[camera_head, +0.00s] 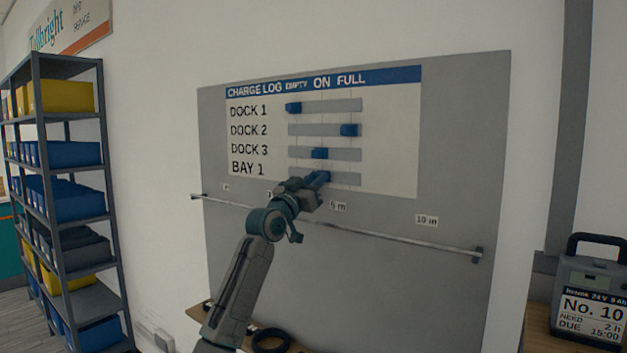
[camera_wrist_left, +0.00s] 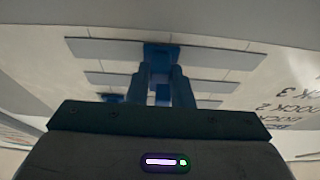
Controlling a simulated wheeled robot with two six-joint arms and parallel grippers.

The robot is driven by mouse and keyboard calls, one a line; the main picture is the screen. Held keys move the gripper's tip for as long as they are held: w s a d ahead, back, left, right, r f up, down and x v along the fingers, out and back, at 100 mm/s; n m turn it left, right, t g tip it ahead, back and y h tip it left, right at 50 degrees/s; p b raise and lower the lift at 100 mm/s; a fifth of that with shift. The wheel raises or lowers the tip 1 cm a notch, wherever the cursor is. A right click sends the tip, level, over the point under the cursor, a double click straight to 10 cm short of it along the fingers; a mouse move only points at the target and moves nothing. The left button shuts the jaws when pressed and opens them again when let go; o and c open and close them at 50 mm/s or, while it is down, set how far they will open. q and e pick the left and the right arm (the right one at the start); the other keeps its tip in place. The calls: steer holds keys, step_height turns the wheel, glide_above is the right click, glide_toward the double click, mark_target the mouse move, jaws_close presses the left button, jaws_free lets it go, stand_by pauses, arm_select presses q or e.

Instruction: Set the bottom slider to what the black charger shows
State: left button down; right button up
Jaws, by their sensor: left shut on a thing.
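A charge log panel (camera_head: 400,130) on a grey board has columns EMPTY, ON and FULL and rows DOCK 1, DOCK 2, DOCK 3 and BAY 1. The bottom slider is a blue knob (camera_head: 323,176) on the BAY 1 track (camera_head: 347,179), about under ON and partly hidden by my gripper. My left gripper (camera_head: 315,184) is shut on this knob. In the left wrist view, which is upside down, the two fingers (camera_wrist_left: 162,78) close on the blue knob (camera_wrist_left: 158,50). I cannot identify a black charger in these views. My right gripper is not in view.
The DOCK 1 knob (camera_head: 293,108) is under EMPTY, DOCK 2 (camera_head: 349,130) under FULL, DOCK 3 (camera_head: 319,153) about under ON. A metal rail (camera_head: 400,238) crosses below. A dark case labelled No. 10 (camera_head: 590,290) stands right; a shelf rack (camera_head: 75,190) stands left.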

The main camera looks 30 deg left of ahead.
arm_select(q)
steer(key=shift+a, duration=0.4)
steer(key=c, duration=1.4)
jaws_free()
steer(key=shift+a, duration=0.25)
steer(key=shift+c, duration=0.2)
steer(key=shift+o, duration=0.8)
steer(key=shift+d, duration=0.25)
steer(key=d+b+v, duration=0.1)
steer(key=b+v, duration=0.3)
steer(key=v, duration=0.6)
steer(key=shift+s+a+b, duration=0.3)
steer(key=shift+s+a, duration=0.05)
steer(key=shift+a, duration=0.1)
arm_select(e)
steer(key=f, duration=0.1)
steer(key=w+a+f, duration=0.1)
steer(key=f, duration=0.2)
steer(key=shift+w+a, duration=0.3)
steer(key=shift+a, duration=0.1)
arm_select(q)
steer(key=shift+f, duration=0.15)
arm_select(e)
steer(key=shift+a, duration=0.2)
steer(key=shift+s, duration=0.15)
